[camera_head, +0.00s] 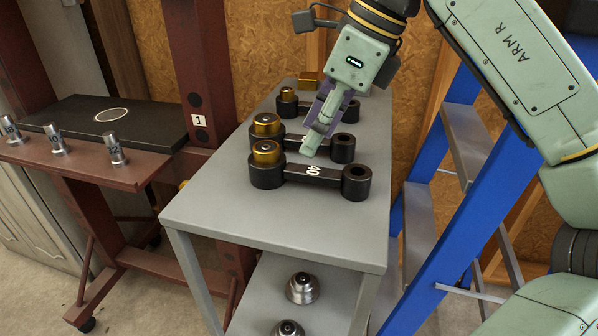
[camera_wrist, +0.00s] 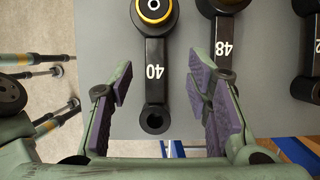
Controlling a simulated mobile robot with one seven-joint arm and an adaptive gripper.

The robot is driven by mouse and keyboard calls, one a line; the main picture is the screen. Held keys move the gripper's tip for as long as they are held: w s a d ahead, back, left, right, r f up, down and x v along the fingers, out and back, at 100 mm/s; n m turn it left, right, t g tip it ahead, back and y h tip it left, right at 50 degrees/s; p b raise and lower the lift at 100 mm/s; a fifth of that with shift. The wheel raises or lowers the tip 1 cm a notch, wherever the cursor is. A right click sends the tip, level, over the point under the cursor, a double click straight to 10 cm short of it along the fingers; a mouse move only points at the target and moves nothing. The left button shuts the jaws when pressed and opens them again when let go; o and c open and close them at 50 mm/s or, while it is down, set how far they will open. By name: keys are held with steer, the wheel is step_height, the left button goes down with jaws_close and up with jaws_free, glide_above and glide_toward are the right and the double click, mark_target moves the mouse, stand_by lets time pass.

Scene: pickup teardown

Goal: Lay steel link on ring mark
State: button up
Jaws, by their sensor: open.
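Several dark steel links lie on the grey table. The nearest, marked 40 (camera_head: 325,173), has a brass-coloured piece in its left end and an open hole in its right end. It also shows in the wrist view (camera_wrist: 155,52). The link marked 48 (camera_wrist: 224,65) lies beside it; a third link (camera_wrist: 307,88) is partly cut off at the right. My gripper (camera_head: 312,150) is open and empty above the nearest links. In the wrist view, its purple-padded fingers (camera_wrist: 162,75) show on either side of link 40; contact cannot be told. The white ring mark (camera_head: 111,115) is on the black plate at the left, empty.
The black plate (camera_head: 70,120) sits on a red stand, with several numbered metal pins (camera_head: 56,140) along its front. A red post (camera_head: 205,70) stands between stand and table (camera_head: 215,205). A blue ladder (camera_head: 432,175) is at the right. Metal domed parts (camera_head: 302,288) lie on the lower shelf.

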mark_target(300, 168)
steer(key=shift+s+x, duration=0.2)
steer(key=shift+x, duration=1.35)
steer(key=shift+s+x, duration=0.15)
steer(key=shift+x, duration=1.35)
steer(key=shift+c, duration=0.4)
jaws_close()
